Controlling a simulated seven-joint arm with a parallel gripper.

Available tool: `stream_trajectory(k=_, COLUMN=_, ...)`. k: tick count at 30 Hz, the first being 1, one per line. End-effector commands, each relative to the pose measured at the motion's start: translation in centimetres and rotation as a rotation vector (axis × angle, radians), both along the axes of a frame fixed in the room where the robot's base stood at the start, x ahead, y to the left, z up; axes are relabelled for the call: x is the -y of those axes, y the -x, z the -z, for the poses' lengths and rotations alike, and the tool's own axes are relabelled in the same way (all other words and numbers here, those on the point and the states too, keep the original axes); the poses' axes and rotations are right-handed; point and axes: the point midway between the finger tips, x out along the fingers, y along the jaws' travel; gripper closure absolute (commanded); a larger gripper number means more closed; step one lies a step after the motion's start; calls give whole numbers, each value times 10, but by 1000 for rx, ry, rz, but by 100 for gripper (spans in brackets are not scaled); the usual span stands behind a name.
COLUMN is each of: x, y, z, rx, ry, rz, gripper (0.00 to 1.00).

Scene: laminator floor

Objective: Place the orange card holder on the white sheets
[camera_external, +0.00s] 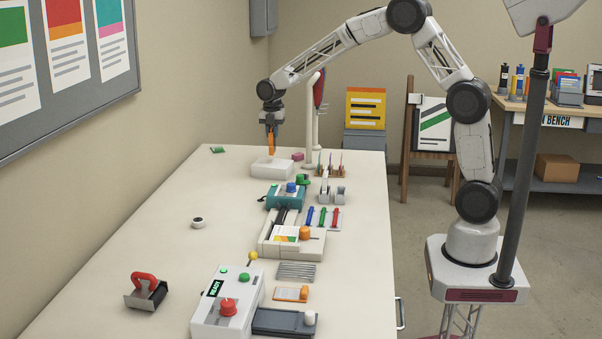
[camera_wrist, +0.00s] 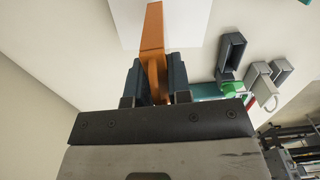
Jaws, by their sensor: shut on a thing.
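My gripper (camera_external: 270,127) is at the far end of the table, shut on the orange card holder (camera_external: 271,143). The holder hangs upright below the fingers, over or at the white sheets (camera_external: 271,169), a white stack on the table. I cannot tell whether its lower end touches the sheets. In the wrist view the orange card holder (camera_wrist: 153,45) sticks out between the dark fingers of my gripper (camera_wrist: 153,80). The white sheets (camera_wrist: 190,22) lie behind it. Part of the stack is outside that view.
A teal device (camera_external: 286,197) with a blue knob stands just in front of the sheets. A pink block (camera_external: 298,156) and a rack of small tools (camera_external: 329,171) are to the right. A small green item (camera_external: 217,149) lies at the back left. The table's left side is mostly clear.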

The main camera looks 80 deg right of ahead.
Motion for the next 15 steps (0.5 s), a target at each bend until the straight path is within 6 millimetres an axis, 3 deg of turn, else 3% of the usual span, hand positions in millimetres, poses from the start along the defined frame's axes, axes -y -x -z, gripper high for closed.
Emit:
stream_trajectory(k=7, x=0, y=0, z=7, rx=-2, ry=-1, rz=0, gripper=100)
stream_trajectory(k=15, x=0, y=0, z=34, rx=-2, ry=-1, rz=0, gripper=100)
